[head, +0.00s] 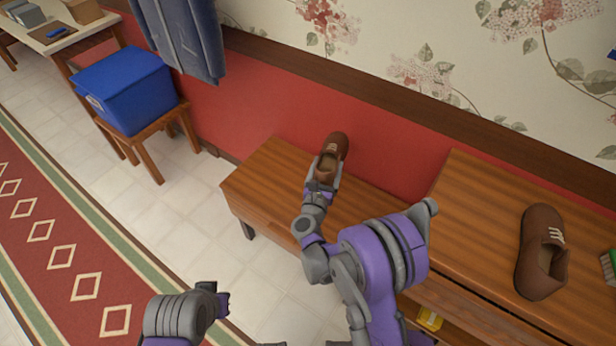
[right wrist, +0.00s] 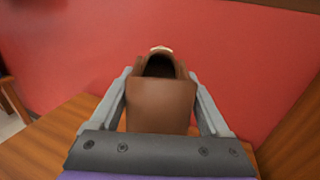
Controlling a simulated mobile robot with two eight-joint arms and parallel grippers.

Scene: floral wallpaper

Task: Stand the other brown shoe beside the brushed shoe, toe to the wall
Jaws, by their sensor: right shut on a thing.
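One brown shoe (head: 335,147) is in my right gripper (head: 321,188), over the low wooden bench, with its toe toward the red wall. In the right wrist view the heel of this shoe (right wrist: 160,103) sits between the two grey fingers (right wrist: 160,110), which close on its sides. I cannot tell whether its sole touches the bench. Another brown shoe (head: 541,262), with pale laces, stands on the higher wooden cabinet at the right, toe toward the wall. My left arm ends at the bottom (head: 222,302); its finger opening does not show clearly.
The low bench (head: 262,180) has bare top left of the held shoe. The higher cabinet (head: 480,200) rises to its right. A green-edged brush (head: 608,266) is cut off at the right edge. A blue bin (head: 125,90) stands on a stool; blue cloth (head: 180,35) hangs above.

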